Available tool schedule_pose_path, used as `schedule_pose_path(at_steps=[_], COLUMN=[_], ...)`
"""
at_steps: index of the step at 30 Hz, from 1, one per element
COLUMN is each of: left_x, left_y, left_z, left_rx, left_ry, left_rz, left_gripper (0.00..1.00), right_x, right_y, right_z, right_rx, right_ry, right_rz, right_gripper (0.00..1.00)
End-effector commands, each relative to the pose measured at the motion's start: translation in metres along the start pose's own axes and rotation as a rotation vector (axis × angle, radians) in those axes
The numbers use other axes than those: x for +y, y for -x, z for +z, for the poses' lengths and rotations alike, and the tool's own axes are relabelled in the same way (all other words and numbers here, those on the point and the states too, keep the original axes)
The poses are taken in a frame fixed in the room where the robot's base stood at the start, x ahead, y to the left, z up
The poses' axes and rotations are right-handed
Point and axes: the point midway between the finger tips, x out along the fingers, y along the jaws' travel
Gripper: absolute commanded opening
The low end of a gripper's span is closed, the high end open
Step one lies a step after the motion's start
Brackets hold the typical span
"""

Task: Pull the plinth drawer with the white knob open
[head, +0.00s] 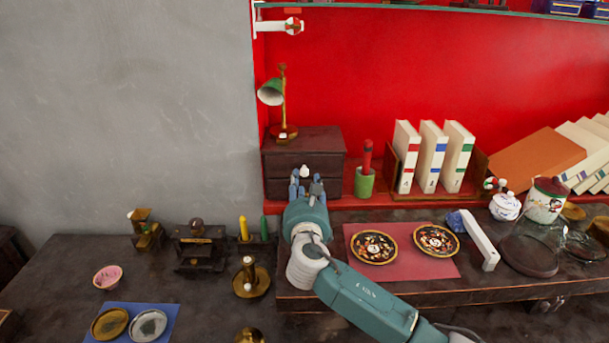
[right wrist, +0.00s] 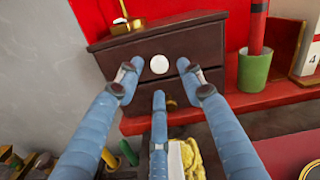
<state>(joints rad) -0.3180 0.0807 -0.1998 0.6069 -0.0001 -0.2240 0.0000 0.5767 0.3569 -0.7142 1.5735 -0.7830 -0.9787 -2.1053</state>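The dark wooden plinth (head: 318,141) stands against the red wall on a red shelf. Its upper drawer (right wrist: 210,55) has a round white knob (right wrist: 160,64), which also shows in the head view (head: 305,170). The drawer looks closed. My right gripper (head: 308,185) is in front of the plinth. In the right wrist view its blue fingers (right wrist: 158,82) are spread, two on either side of the knob and one below it. I cannot tell whether they touch the knob. My left gripper is not in view.
A green-shaded lamp (head: 272,92) stands on the plinth. A green pot with a red stick (head: 365,183) is close on its right, then white binders (head: 431,155). Plates on a red mat (head: 400,269) lie right of my right arm. A brass knob (right wrist: 171,104) is lower on the plinth.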

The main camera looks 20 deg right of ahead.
Motion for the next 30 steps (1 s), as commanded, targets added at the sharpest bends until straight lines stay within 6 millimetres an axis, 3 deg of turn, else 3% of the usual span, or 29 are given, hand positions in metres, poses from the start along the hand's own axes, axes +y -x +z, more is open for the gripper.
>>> schedule_pose_path(at_steps=[4,9,13,20,26,30], left_x=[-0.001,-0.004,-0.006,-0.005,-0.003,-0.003], left_y=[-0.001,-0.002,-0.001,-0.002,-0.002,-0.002], left_z=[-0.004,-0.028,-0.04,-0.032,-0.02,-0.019], left_rx=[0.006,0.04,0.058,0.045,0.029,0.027], left_ry=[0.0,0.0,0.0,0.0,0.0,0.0], left_rz=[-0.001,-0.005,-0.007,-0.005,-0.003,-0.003], left_gripper=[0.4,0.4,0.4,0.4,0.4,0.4], right_x=[-0.001,0.0,0.0,0.0,0.0,0.0], right_y=[-0.027,-0.044,-0.049,-0.05,-0.049,-0.049], right_z=[0.0,0.0,-0.001,-0.001,-0.001,-0.001], right_rx=[0.001,0.0,0.001,0.001,0.001,0.002], right_ry=[-0.001,-0.003,-0.002,-0.003,-0.002,-0.002], right_rz=[-0.002,-0.001,0.0,0.001,0.0,0.0], right_gripper=[0.38,0.38,0.38,0.38,0.01,0.0])
